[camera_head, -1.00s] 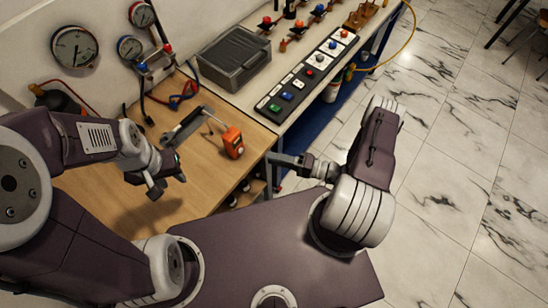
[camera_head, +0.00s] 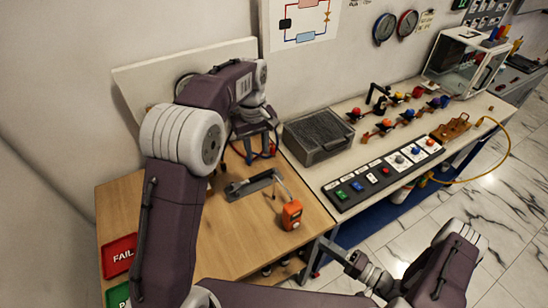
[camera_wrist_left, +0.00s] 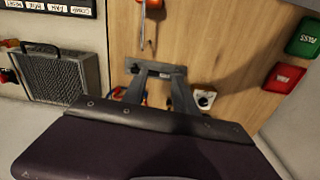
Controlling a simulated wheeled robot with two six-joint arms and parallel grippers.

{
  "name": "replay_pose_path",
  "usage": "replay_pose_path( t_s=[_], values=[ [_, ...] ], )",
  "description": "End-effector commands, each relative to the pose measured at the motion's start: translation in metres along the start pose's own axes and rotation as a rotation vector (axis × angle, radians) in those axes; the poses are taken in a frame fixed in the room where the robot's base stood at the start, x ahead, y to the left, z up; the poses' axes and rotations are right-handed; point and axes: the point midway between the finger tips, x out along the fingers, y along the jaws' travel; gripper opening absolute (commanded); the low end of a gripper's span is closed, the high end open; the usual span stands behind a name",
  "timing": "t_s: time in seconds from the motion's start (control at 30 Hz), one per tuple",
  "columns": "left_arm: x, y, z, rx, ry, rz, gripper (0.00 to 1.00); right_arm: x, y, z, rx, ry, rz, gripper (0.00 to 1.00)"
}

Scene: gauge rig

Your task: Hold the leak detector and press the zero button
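The leak detector, as I take it, is a small orange handheld unit (camera_head: 291,214) on the wooden bench. A thin pale cable or tube rises from it toward a dark grey bracket (camera_head: 255,184). A zero button is too small to make out. My left gripper (camera_head: 262,158) points down over the back of the bench, behind the bracket and apart from the orange unit. In the left wrist view its two fingers (camera_wrist_left: 158,95) are spread with nothing held between them. My right gripper (camera_head: 328,248) is off the bench's front right corner; its opening is unclear.
A grey ribbed case (camera_head: 318,136) stands right of the bench. A black-and-white panel (camera_head: 385,174) carries several coloured buttons. Red FAIL (camera_head: 119,255) and green PASS (camera_head: 118,296) pads lie at the left. Several valves line the back counter. Bare wood surrounds the orange unit.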

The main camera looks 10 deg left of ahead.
Motion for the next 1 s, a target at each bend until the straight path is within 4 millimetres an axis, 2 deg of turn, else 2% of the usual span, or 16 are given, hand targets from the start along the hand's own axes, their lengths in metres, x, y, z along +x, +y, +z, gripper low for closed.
replay_pose_path(
  t_s=[0.03,0.1,0.17,0.2,0.3,0.47,0.57,0.8,1.0],
  values=[
    [0.008,0.016,-0.005,0.018,0.001,0.001,0.34,0.000,0.000,0.000,0.000,0.000,0.000,0.36],
    [0.024,0.037,-0.010,0.045,0.005,0.005,0.34,0.000,0.000,0.000,0.000,0.000,0.000,0.36],
    [0.040,0.046,-0.008,0.063,-0.007,-0.005,0.34,0.000,0.000,0.000,0.000,0.000,0.000,0.36],
    [0.049,0.047,-0.004,0.071,-0.022,-0.018,0.34,0.000,0.000,0.000,0.000,0.000,0.000,0.36],
    [0.061,0.048,0.003,0.084,-0.041,-0.035,0.34,0.000,0.000,0.000,0.000,0.000,0.000,0.36],
    [0.064,0.050,0.006,0.090,-0.043,-0.036,0.34,0.000,0.000,0.000,0.000,0.000,0.000,0.36],
    [0.075,0.049,0.006,0.090,-0.045,-0.037,0.34,0.000,0.000,0.000,0.000,0.000,0.000,0.36],
    [0.123,0.047,0.009,0.090,-0.045,-0.038,0.34,0.000,0.000,0.000,0.000,0.000,0.000,0.36],
    [0.148,0.046,0.009,0.090,-0.042,-0.035,0.34,0.000,0.000,0.000,0.000,0.000,0.000,0.36]
  ],
)
